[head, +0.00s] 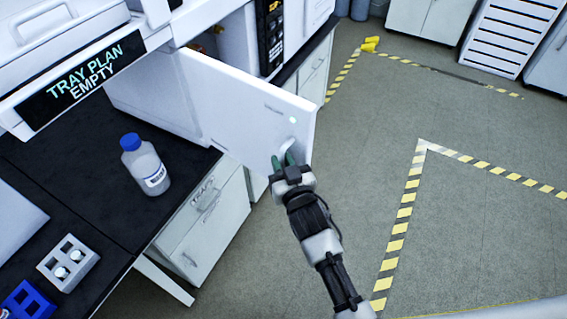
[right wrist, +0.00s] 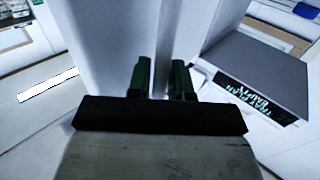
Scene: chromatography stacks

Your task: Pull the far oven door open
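The oven door (head: 235,100) is a large white panel that stands swung out over the bench edge and the floor in the head view. It fills much of the upper middle of the right wrist view (right wrist: 105,45). A pale curved handle (head: 289,145) is near its free edge. My right gripper (head: 284,161) is at this handle, its two green fingers reaching up to it. In the right wrist view a narrow pale bar shows between the fingers (right wrist: 160,80), which appear closed on it. The door hides most of the oven's inside. My left gripper is not in view.
A blue-capped bottle (head: 146,168) stands on the black bench (head: 85,165). A white rack (head: 68,262) and a blue rack (head: 27,300) are at lower left. A "TRAY PLAN EMPTY" sign (head: 85,80) is at upper left. The floor (head: 360,165) right of the door is clear, with striped tape.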

